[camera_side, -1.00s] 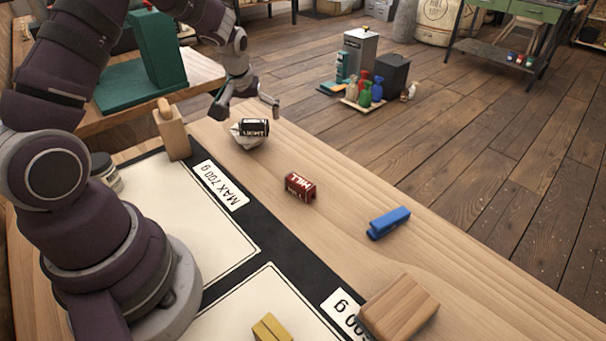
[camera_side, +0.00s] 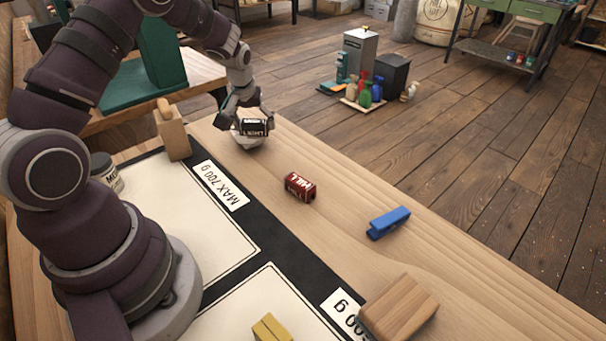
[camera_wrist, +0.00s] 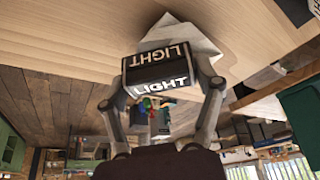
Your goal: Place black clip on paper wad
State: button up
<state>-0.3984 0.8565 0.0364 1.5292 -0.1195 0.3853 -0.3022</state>
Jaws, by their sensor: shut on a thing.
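The black clip (camera_side: 254,127), with "LIGHT" lettering, lies on top of the white paper wad (camera_side: 247,143) near the far end of the bench. In the wrist view the black clip (camera_wrist: 158,68) sits between my fingers, with the paper wad (camera_wrist: 205,38) behind and above it in the picture. My gripper (camera_side: 252,122) is shut on the black clip from above. The clip appears to touch the wad. The fingers also show in the wrist view (camera_wrist: 160,95).
A red clip (camera_side: 300,187), a blue clip (camera_side: 388,223) and a wooden block (camera_side: 398,308) lie along the bench. A yellow block (camera_side: 272,329) sits on a marked pale panel. A wooden block with a handle (camera_side: 172,135) stands left of the wad.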

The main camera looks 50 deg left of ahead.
aim_at(253, 121)
notch_tip(253, 121, up, 9)
jog(key=shift+r, duration=0.2)
jog(key=s+d+f, duration=0.2)
jog(key=s+d, duration=0.1)
jog(key=s, duration=0.3)
jog(key=s+d+f, duration=0.2)
jog(key=s, duration=0.5)
jog(key=w+a, duration=0.2)
jog(key=w, duration=0.2)
jog(key=w+a+f, duration=0.1)
jog(key=w+a, duration=0.2)
jog(key=w, duration=0.1)
jog(key=w+a, duration=0.2)
jog(key=w, duration=0.2)
jog(key=shift+w+a+f, duration=0.3)
jog(key=shift+a, duration=0.05)
jog(key=shift+w+a+f, duration=0.1)
jog(key=shift+f, duration=0.8)
jog(key=shift+w+a+f, duration=0.1)
jog(key=shift+f, duration=0.75)
jog(key=shift+f, duration=0.15)
jog(key=o, duration=0.9)
jog(key=shift+c, duration=0.2)
